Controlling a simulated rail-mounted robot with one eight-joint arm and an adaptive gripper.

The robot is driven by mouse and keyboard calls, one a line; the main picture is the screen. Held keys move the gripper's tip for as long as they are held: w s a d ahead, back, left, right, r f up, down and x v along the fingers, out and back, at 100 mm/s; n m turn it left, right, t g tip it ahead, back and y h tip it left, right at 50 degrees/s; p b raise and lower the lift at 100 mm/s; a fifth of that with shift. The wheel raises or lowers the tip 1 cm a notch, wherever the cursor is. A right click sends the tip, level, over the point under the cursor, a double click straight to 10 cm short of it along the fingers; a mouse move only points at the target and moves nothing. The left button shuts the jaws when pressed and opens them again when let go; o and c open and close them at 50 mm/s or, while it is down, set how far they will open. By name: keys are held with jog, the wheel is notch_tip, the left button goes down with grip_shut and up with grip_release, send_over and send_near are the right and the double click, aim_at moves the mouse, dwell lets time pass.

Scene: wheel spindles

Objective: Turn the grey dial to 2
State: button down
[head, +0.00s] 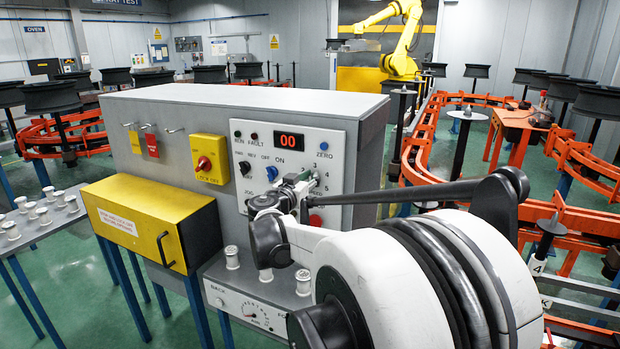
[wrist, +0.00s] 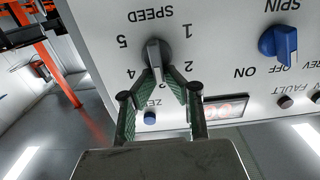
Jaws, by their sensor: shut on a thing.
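The grey dial (wrist: 158,55) sits on the white control panel, with SPEED and numbers around it, upside down in the wrist view. I read 5 and 4 on its left, 1 and 2 on its right. Its narrow grip points roughly down the picture, between the 4 and the 2; its exact setting is unclear. My gripper (wrist: 160,75) is shut on the dial, with a green-padded finger on each side. In the head view my gripper (head: 299,184) is at the panel and largely hides the dial.
A blue SPIN knob (wrist: 279,42), a blue ZERO button (wrist: 149,117) and a red display (head: 290,142) reading 00 are close by. A red button (head: 315,220) lies below. A yellow box (head: 140,215) and a red switch (head: 204,163) are to the left.

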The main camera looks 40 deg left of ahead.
jog(key=shift+f, duration=0.1)
jog(key=n+b, duration=0.2)
jog(key=n, duration=0.1)
jog(key=a+n+b, duration=0.1)
jog(key=n+b, duration=0.1)
jog(key=n, duration=0.2)
jog(key=f+n+b, duration=0.1)
jog(key=n+b, duration=0.1)
jog(key=n, duration=0.2)
jog(key=shift+s+a, duration=0.2)
jog(key=shift+a, duration=0.1)
jog(key=shift+n, duration=0.4)
jog(key=c, duration=1.8)
grip_release()
jog(key=shift+w, duration=0.15)
jog(key=shift+s, duration=0.2)
